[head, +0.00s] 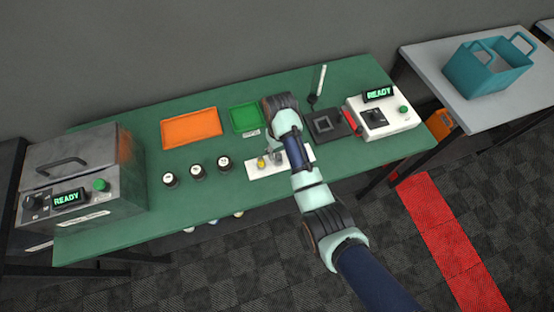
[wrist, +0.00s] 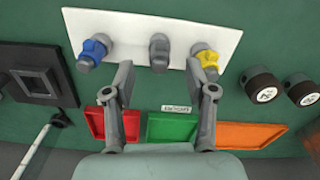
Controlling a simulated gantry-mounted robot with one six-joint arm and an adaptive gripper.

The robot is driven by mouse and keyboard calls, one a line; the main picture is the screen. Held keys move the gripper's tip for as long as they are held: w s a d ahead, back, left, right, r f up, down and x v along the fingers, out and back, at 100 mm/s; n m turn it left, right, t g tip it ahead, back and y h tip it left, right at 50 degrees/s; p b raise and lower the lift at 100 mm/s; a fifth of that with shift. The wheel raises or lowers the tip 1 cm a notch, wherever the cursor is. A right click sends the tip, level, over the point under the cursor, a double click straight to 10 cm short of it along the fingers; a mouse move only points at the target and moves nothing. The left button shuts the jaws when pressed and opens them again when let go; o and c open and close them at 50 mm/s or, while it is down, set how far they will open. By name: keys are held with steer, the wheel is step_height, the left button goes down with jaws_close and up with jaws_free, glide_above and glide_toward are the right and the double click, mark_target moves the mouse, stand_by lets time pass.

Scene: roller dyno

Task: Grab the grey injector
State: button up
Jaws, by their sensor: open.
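The grey injector (wrist: 159,48) stands in the middle of a white plate (wrist: 128,32) in the wrist view. A blue-collared injector (wrist: 93,50) is to its left there and a yellow-collared injector (wrist: 206,62) to its right. My gripper (wrist: 168,78) is open, with empty space between its fingers. The grey injector shows between and beyond the fingertips, apart from both. The right finger overlaps the yellow injector's outline in this view. In the head view the white plate (head: 254,171) is partly hidden by my arm, as is the blue injector.
Green (wrist: 172,127), red (wrist: 113,124) and orange (head: 191,128) trays lie on the green table. A white READY device (head: 385,121) is at right, a metal READY box (head: 75,185) at left.

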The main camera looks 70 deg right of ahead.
mark_target(279, 154)
step_height(279, 154, down, 5)
steer(key=shift+w+d+b, duration=0.1)
steer(key=shift+d+b, duration=0.05)
steer(key=shift+b, duration=0.3)
jaws_close()
